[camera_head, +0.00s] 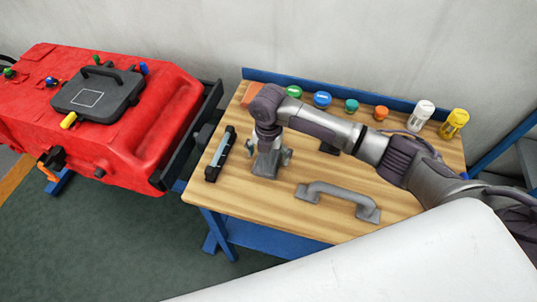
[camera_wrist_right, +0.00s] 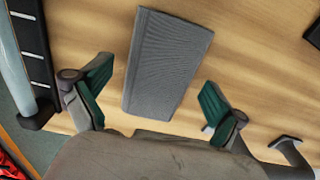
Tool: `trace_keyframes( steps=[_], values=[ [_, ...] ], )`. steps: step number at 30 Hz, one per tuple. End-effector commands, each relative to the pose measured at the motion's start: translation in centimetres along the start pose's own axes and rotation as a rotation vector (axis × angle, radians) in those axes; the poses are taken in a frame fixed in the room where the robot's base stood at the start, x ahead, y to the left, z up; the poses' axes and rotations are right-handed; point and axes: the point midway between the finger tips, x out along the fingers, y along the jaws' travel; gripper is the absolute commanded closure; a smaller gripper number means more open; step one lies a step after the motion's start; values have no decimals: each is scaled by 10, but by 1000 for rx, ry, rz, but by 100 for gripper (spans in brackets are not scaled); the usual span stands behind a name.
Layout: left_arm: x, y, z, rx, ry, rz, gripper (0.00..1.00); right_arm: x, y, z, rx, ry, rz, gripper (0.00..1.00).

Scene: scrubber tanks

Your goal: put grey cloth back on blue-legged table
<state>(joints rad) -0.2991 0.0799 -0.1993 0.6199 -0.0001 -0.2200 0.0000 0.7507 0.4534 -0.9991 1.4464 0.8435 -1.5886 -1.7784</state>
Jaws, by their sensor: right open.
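The blue-legged table (camera_head: 225,192) has a wooden top with a blue rim at the back. The grey cloth (camera_wrist_right: 167,62) lies flat on the wood in the right wrist view, as a folded, ribbed rectangle. In the head view a grey patch below my right gripper looks like this cloth, partly covered by the gripper. My right gripper (camera_head: 268,154) is over the left part of the tabletop. Its green-padded fingers (camera_wrist_right: 157,90) are spread, one on each side of the cloth's near part, with nothing between them held. My left gripper is not in view.
A black squeegee-like tool (camera_head: 220,154) lies left of my right gripper; a grey handle (camera_head: 338,197) lies to its right. Several coloured caps and bottles, including a yellow bottle (camera_head: 454,123), line the back edge. A red scrubber tank (camera_head: 150,112) stands left of the table.

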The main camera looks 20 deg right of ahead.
Motion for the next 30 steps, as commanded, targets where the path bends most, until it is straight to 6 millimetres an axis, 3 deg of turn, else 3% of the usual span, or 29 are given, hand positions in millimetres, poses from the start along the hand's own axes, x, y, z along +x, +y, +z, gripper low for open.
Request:
trace_keyframes(
  steps=[5,18,24,30],
  values=[
    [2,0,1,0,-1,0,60,-16,1,1,-1,-2,4,3],
    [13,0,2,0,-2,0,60,-103,1,1,1,-3,2,3],
    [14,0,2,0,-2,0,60,-121,0,1,0,-1,2,3],
    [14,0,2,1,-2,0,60,-123,0,0,1,1,0,3]
  ],
)
